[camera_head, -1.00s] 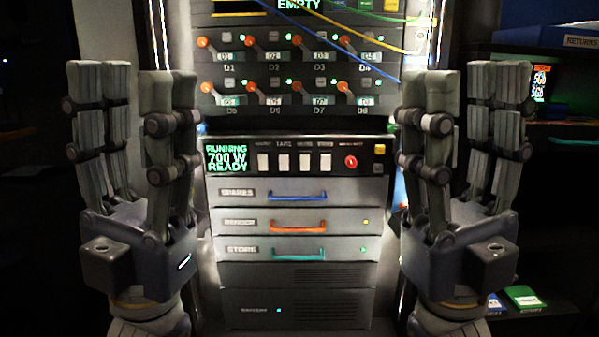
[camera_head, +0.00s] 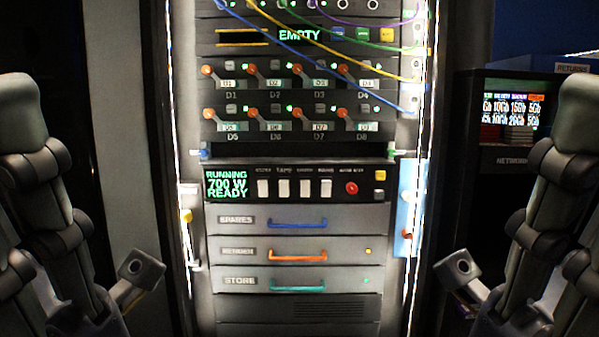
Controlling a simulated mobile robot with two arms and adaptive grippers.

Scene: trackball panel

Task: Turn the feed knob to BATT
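I cannot pick out a knob labelled FEED or a BATT mark; the small lettering is too blurred. A red round knob (camera_head: 351,188) sits on the dark control panel (camera_head: 300,202), right of several white switches. A red knob (camera_head: 406,234) shows on a blue plate (camera_head: 404,200) at the rack's right side, and a yellow one (camera_head: 187,216) at its left side.
Above the panel are rows of orange-knobbed levers (camera_head: 290,100) marked D1 to D8, with hanging coloured cables (camera_head: 350,75). Below are drawers (camera_head: 340,219) with blue, orange and teal handles. A shelf unit with a display (camera_head: 512,115) stands right. Space before the rack is clear.

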